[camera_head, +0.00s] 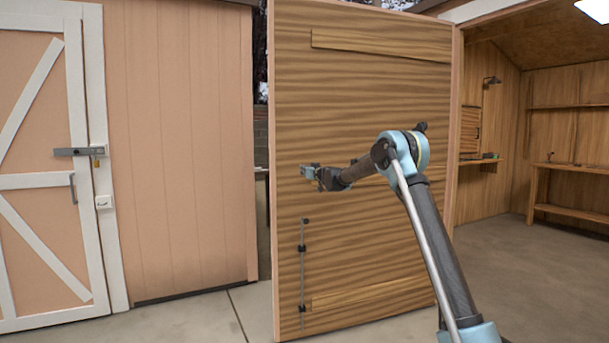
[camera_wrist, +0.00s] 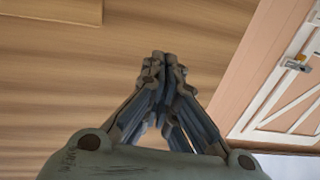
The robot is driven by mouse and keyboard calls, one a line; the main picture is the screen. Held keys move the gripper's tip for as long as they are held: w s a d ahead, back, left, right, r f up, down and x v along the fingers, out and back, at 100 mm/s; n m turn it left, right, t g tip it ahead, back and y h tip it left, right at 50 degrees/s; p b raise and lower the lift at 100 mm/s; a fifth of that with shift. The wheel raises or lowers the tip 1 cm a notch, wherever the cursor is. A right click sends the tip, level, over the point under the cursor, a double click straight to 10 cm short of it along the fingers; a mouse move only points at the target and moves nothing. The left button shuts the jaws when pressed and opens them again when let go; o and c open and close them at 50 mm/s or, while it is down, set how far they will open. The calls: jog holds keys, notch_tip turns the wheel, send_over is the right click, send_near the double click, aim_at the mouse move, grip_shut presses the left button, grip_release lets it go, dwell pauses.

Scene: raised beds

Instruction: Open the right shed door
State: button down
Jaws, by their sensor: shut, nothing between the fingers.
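The right shed door (camera_head: 375,95) stands swung wide open in the head view, its wooden inner face towards me. It has a long vertical bolt (camera_head: 302,265) low near its left edge. My gripper (camera_head: 306,172) is in front of this face, near the door's left edge. Its fingers are shut and hold nothing. In the wrist view my gripper (camera_wrist: 158,65) shows with fingertips together, and the door's wood grain (camera_wrist: 80,70) fills the left and middle behind them. I cannot tell whether the fingertips touch the door.
The open doorway at right shows a shed interior with a wooden workbench (camera_head: 570,211) and a clear floor (camera_head: 530,265). At left is a pink shed wall (camera_head: 180,150) and a closed white-trimmed door (camera_head: 35,165) with a latch; that door also shows in the wrist view (camera_wrist: 290,90).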

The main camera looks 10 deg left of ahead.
jog(key=s+d+f+g, duration=0.1)
jog(key=s+d+g, duration=0.1)
jog(key=s+d, duration=0.8)
jog(key=s+d+g+h, duration=0.1)
jog(key=s+d, duration=0.6)
jog(key=s, duration=0.6)
jog(key=s+d+f+g, duration=0.1)
jog(key=s+d+g, duration=0.1)
jog(key=s+d, duration=0.8)
jog(key=s+d+f+m+g+h, duration=0.2)
jog(key=s+d+f, duration=0.7)
jog(key=s, duration=0.5)
jog(key=s+d+f+m+g+h, duration=0.2)
jog(key=s+d+f+h, duration=0.3)
jog(key=s+d+f, duration=0.5)
jog(key=s+d+f+m+g+h, duration=0.2)
jog(key=s+d+f, duration=0.7)
jog(key=s, duration=0.9)
jog(key=shift+d+f+m+h, duration=0.2)
jog(key=shift+d+m+h, duration=0.5)
jog(key=shift+m+h, duration=0.35)
